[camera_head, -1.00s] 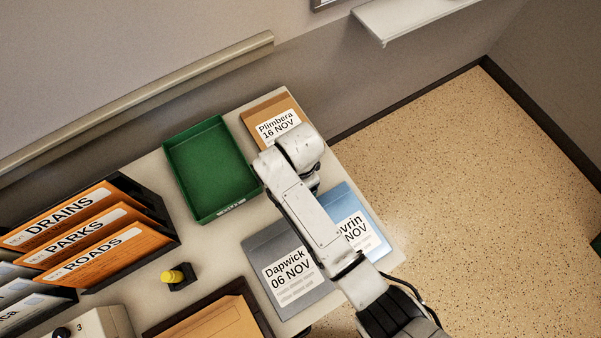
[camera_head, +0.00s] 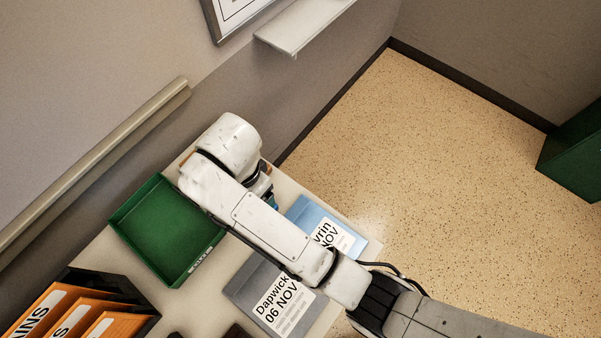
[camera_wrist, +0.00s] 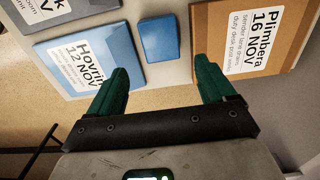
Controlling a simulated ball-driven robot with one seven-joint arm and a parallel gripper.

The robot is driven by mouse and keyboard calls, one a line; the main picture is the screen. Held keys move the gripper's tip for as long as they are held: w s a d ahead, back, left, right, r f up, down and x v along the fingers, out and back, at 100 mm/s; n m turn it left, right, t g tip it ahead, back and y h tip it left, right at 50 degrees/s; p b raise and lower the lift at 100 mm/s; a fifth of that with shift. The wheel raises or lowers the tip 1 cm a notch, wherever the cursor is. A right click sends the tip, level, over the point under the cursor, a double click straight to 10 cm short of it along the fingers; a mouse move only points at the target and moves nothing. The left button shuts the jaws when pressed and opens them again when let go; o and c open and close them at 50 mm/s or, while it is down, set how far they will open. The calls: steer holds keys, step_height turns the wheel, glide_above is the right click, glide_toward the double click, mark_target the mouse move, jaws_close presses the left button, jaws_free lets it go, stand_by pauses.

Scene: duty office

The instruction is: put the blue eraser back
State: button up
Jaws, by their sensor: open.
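The blue eraser (camera_wrist: 165,38), a small blue block, lies on the pale tabletop in the wrist view. It sits between the light blue Hovrin folder (camera_wrist: 115,55) and the brown Plimbera folder (camera_wrist: 230,65). My gripper (camera_wrist: 160,66) has its two green fingers spread apart, with nothing between them. The eraser shows just beyond the fingertips, roughly in line with the gap. In the head view my arm covers the place around the eraser, and I cannot clearly make the eraser out there.
An empty green tray (camera_head: 165,230) stands left of my arm. The grey Dapwick folder (camera_head: 252,287) lies in front, and a black rack (camera_head: 100,283) with orange folders is at lower left. A wall shelf (camera_head: 300,28) juts out above. Open floor lies to the right.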

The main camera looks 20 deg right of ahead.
steer(key=s+d+f+n, duration=0.1)
steer(key=d, duration=0.2)
steer(key=s+d+f, duration=0.1)
steer(key=d, duration=0.2)
steer(key=s+d+f+n, duration=0.1)
steer(key=d, duration=0.2)
steer(key=shift+s+d+n, duration=0.1)
steer(key=shift+s+n, duration=0.2)
steer(key=s+d+n, duration=0.1)
steer(key=d, duration=0.1)
steer(key=s+d+f+n, duration=0.1)
steer(key=s+d, duration=0.1)
steer(key=d, duration=0.1)
steer(key=s+d, duration=0.2)
steer(key=d, duration=0.1)
steer(key=shift+d+f+n, duration=0.2)
steer(key=shift+n, duration=0.2)
steer(key=s+d+r+n+t, duration=0.1)
steer(key=s+d+n, duration=0.4)
steer(key=s+d, duration=0.6)
steer(key=shift+s+d+r, duration=0.2)
steer(key=shift+s+r, duration=0.05)
